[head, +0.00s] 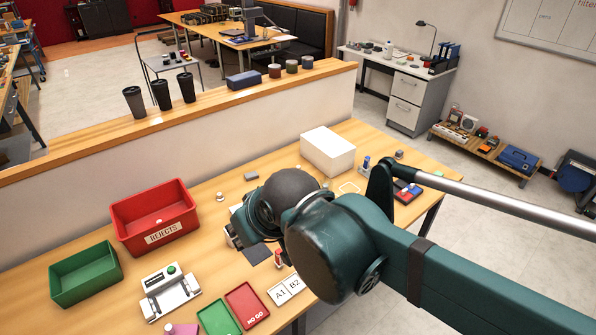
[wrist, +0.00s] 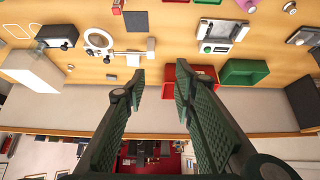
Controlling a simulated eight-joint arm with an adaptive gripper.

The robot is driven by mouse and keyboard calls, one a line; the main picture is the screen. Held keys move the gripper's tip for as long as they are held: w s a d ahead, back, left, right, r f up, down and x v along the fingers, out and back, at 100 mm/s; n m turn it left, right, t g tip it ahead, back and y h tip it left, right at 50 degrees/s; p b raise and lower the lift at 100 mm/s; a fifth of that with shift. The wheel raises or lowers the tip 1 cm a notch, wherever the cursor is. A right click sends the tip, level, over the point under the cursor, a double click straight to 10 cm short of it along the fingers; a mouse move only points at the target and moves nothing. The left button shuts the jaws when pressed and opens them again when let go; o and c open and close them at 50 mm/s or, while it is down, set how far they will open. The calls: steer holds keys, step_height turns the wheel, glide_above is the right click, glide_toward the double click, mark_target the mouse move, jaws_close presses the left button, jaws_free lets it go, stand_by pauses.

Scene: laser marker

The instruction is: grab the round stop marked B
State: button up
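I cannot make out a letter B on any round part, so I cannot tell which one is the round stop. A small pale round knob (head: 220,197) stands on the bench right of the red bin in the head view. Another small grey round part (head: 399,154) stands near the far right of the bench. My gripper (wrist: 160,74) is open and empty in the wrist view, its two fingers wide apart above the bench. In the head view my arm hides most of the gripper and the bench's middle.
A red REJECTS bin (head: 155,218) and green tray (head: 86,273) stand at left. A clamp fixture (head: 168,291), a small green tray (head: 219,317) and a red NO GO tray (head: 247,304) lie in front. A white box (head: 327,151) stands at the back. A low wall (head: 285,125) runs behind.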

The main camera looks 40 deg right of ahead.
steer(key=shift+o, duration=0.5)
steer(key=shift+w, duration=0.1)
steer(key=w+d+r+m+g+h, duration=0.1)
steer(key=w+d+r+m, duration=0.2)
steer(key=w, duration=0.4)
steer(key=w+d+r+m+g+h, duration=0.1)
steer(key=w+d+m, duration=0.1)
steer(key=w+d, duration=0.45)
steer(key=m+g+h, duration=0.2)
steer(key=m+g, duration=0.4)
steer(key=m, duration=1)
glide_above(298, 169)
steer(key=w+a, duration=0.2)
steer(key=a, duration=0.1)
step_height(298, 169, down, 26)
steer(key=f, duration=0.1)
steer(key=shift+s+d+r, duration=0.1)
steer(key=shift+s+r, duration=0.15)
steer(key=shift+r, duration=0.05)
steer(key=shift+f, duration=0.1)
steer(key=shift+s+d+f+n, duration=0.15)
steer(key=shift+d+f, duration=0.1)
steer(key=shift+f, duration=0.3)
steer(key=shift+w+d+f+n, duration=0.1)
steer(key=shift+d+f+n, duration=0.1)
steer(key=shift+f, duration=0.35)
